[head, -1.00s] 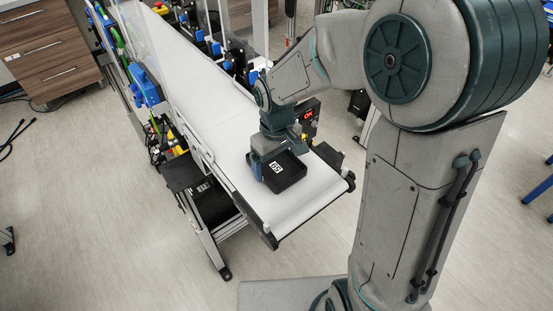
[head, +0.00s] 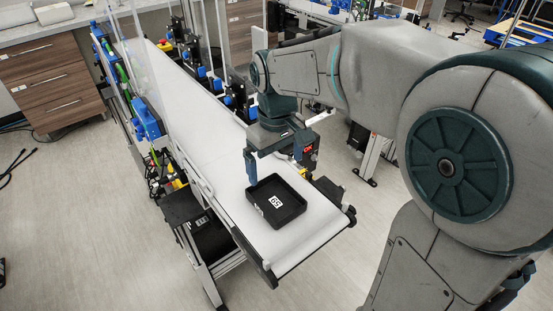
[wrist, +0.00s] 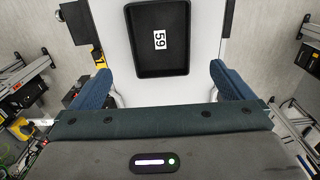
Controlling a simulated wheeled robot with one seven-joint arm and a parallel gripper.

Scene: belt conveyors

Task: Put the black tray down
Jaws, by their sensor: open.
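The black tray (head: 276,214) lies flat on the white belt near its front end. A white label reading 59 is on its floor, and the tray holds nothing else that I can see. My gripper (head: 275,177) is above the tray and apart from it, with its fingers spread. In the wrist view the tray (wrist: 174,67) is ahead between the two blue fingers, and my gripper (wrist: 160,88) is open and empty.
The white conveyor belt (head: 205,126) runs away to the back left, clear behind the tray. Another dark tray (head: 208,232) sits on a lower level at the left. Wooden drawers (head: 55,75) stand at the back left.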

